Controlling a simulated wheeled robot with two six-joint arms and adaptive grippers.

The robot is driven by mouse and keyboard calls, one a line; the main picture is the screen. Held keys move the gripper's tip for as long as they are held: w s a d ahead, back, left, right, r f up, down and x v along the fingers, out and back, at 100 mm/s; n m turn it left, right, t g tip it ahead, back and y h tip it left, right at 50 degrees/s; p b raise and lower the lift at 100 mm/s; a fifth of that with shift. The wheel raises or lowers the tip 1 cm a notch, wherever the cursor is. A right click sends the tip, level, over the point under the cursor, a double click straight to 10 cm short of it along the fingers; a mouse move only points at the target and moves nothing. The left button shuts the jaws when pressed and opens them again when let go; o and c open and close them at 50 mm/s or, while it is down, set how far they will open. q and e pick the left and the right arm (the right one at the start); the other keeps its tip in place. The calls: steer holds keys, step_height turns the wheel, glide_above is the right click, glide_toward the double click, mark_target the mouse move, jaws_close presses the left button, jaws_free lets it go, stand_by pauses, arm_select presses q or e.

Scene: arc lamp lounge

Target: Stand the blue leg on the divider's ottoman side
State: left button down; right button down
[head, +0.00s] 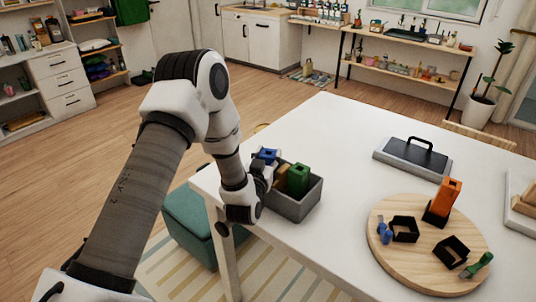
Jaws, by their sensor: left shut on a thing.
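The blue leg (268,154) is at the left end of the grey box (294,207), on the side toward the teal ottoman (188,232). My left gripper (265,171) is shut on it, and the gripper and wrist hide its lower part. I cannot tell whether its foot touches the box floor. A green leg (298,179) stands upright in the box to the right. A tan piece (282,176) shows between blue and green; I cannot tell whether it is the divider. My right gripper is out of view.
A round wooden board (400,275) holds an orange leg (448,197), black brackets (404,228), a blue piece (384,232) and a green piece (477,265). A grey case with a black handle (413,157) lies behind. The white table (330,140) is clear around the box.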

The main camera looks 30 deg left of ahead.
arm_select(q)
steer(key=shift+s+d, duration=0.1)
steer(key=c, duration=0.8)
jaws_free()
steer(key=shift+o, duration=1.1)
steer(key=shift+f, duration=0.1)
steer(key=shift+r, duration=0.4)
steer(key=b+v, duration=0.3)
steer(key=v, duration=0.9)
steer(key=shift+f, duration=0.15)
